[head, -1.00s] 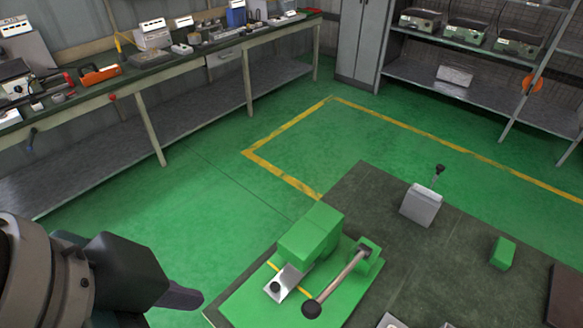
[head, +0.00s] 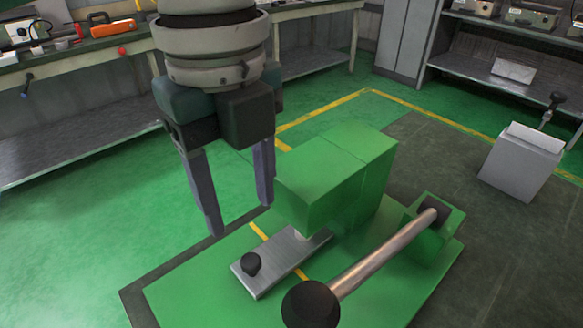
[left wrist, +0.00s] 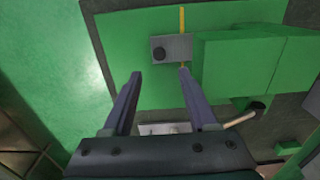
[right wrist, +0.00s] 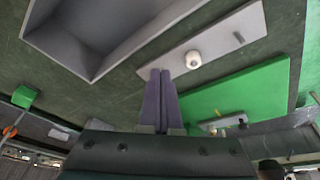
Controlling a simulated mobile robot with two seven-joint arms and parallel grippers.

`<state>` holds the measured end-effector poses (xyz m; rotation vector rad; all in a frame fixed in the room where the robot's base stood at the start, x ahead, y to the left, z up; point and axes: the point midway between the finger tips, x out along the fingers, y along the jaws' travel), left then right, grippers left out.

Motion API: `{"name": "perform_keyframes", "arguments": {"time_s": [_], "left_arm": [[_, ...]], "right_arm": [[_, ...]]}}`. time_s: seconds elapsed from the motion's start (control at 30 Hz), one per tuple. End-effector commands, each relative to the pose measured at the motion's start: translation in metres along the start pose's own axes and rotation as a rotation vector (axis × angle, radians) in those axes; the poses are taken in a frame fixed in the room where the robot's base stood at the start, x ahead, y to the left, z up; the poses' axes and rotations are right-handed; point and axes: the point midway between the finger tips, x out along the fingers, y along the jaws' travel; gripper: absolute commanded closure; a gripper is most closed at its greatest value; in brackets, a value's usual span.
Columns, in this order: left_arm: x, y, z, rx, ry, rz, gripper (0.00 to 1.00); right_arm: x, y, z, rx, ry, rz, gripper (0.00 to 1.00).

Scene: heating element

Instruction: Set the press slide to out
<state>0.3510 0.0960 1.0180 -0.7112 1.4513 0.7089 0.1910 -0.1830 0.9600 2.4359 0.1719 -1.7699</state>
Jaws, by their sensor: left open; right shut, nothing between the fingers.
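The press has a green block (head: 340,180) on a green base plate (head: 190,290). Its silver slide (head: 285,258) with a small black knob (head: 251,263) sticks out of the block's lower front, across a yellow line on the plate. My left gripper (head: 241,216) is open and empty, pointing down, above and behind the knob in the head view. In the left wrist view, the slide (left wrist: 178,46) and knob (left wrist: 159,53) lie just beyond the open fingertips (left wrist: 160,73), apart from them. My right gripper (right wrist: 160,72) is shut and empty, outside the head view.
The press lever (head: 365,258) with a black ball end (head: 310,303) slants up beside the slide. A grey box with a black-knobbed stick (head: 520,160) stands at right on the dark table. The right wrist view shows a grey tray (right wrist: 140,50) and a grey plate with a white knob (right wrist: 215,42).

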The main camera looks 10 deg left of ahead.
Motion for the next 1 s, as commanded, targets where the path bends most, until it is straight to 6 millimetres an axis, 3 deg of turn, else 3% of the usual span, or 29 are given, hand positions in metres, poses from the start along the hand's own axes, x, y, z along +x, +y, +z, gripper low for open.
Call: {"name": "perform_keyframes", "arguments": {"time_s": [0.17, 0.53, 0.7, 0.97, 1.0], "left_arm": [[0.02, 0.001, 0.001, 0.002, 0.001, 0.007, 0.41], [0.086, 0.0, 0.0, 0.001, -0.001, 0.002, 0.41], [0.097, 0.0, 0.0, 0.002, -0.001, 0.002, 0.41], [0.097, 0.0, 0.001, 0.002, -0.001, 0.001, 0.41], [0.097, 0.0, 0.001, 0.002, -0.001, 0.001, 0.46]], "right_arm": [[0.002, 0.0, 0.001, 0.0, 0.0, 0.0, 1.0], [0.011, -0.001, 0.004, 0.0, 0.0, -0.001, 1.0], [0.012, -0.001, 0.004, 0.0, -0.001, -0.001, 1.0], [0.012, -0.001, 0.004, 0.0, -0.001, -0.001, 1.0], [0.012, -0.001, 0.004, 0.0, -0.001, -0.001, 1.0]]}}
